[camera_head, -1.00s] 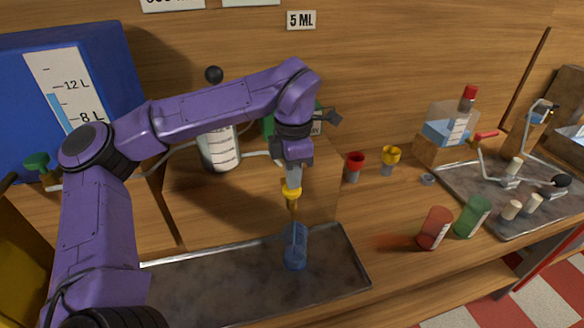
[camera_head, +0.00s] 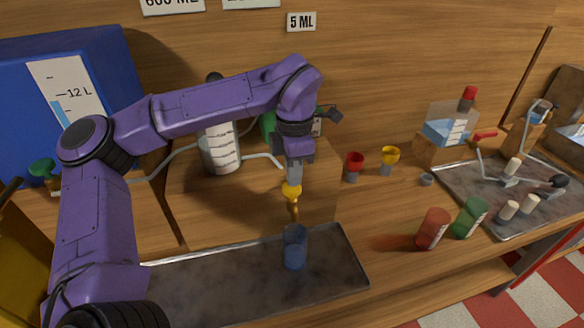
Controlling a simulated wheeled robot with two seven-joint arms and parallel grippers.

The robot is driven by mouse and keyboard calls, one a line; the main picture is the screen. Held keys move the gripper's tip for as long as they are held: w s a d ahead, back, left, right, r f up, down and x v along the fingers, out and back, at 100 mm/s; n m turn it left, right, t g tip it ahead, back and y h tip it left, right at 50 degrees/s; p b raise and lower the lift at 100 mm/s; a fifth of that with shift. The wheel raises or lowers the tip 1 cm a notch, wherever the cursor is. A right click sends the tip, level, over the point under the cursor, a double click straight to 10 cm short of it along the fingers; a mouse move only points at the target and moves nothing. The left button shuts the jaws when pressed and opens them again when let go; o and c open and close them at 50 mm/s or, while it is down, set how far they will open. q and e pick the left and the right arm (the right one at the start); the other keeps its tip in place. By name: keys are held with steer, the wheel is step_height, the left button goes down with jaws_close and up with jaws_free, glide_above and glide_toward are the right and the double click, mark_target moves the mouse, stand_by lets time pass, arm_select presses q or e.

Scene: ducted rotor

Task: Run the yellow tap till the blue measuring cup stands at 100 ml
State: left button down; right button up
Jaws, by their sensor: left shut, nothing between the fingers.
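The blue measuring cup (camera_head: 294,250) stands upright on the dark metal tray (camera_head: 220,285), below the yellow tap (camera_head: 291,191). Its scale and liquid level cannot be read here. The tap's spout points down above the cup's mouth; I cannot make out a stream. My left gripper (camera_head: 294,178) reaches down from above, with its fingers shut and empty right at the tap's yellow top. Whether the fingers touch it cannot be told. The wrist hides what lies behind it. My right gripper is not in view.
A red cup (camera_head: 432,229) and a green cup (camera_head: 470,217) stand right of the tray. Red (camera_head: 354,165) and yellow (camera_head: 390,158) funnel-like pieces stand behind. A blue tank (camera_head: 100,60) is at left. A second tray (camera_head: 490,185) holds several pale pegs.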

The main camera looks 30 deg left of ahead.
arm_select(q)
step_height(320, 180, up, 12)
steer(key=shift+s+b, duration=0.15)
steer(key=shift+b, duration=0.25)
steer(key=shift+r, duration=0.1)
